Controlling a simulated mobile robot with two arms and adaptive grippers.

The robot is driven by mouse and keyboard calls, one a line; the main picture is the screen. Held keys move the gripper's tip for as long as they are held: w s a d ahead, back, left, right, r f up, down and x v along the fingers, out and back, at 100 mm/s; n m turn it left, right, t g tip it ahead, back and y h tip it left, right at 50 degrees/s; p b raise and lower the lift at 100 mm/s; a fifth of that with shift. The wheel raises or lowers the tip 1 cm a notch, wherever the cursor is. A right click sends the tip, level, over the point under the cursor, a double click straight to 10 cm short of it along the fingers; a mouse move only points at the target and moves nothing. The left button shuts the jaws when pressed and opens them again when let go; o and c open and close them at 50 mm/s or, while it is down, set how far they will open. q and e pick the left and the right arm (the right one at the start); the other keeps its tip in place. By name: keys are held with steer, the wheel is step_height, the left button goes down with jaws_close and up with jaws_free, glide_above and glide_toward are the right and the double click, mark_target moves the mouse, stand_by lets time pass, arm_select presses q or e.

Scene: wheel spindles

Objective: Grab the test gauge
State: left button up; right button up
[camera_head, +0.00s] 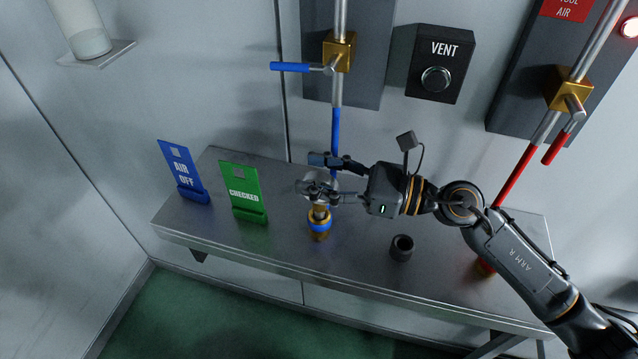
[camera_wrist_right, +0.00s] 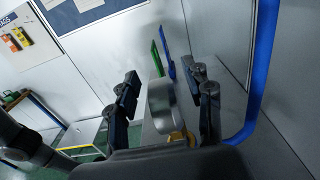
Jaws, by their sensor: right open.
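The test gauge, a round grey dial on a brass fitting with a blue ring (camera_head: 319,222), stands upright on the metal bench. In the right wrist view its round grey body (camera_wrist_right: 160,106) shows between the two fingers, with gaps on both sides. My right gripper (camera_head: 322,176) is open around the upper part of the gauge, coming in from the right. In the head view one finger partly hides the dial. Its dark finger pads also show in the right wrist view (camera_wrist_right: 165,102). My left gripper is not in view.
The metal bench (camera_head: 275,250) holds a blue AIR OFF sign (camera_head: 181,170), a green CHECKED sign (camera_head: 244,190) and a dark cup-like part (camera_head: 401,248). A blue hose (camera_head: 335,135) comes down close behind the gripper. A VENT box (camera_head: 440,64) is on the wall.

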steer(key=shift+d, duration=0.1)
jaws_close()
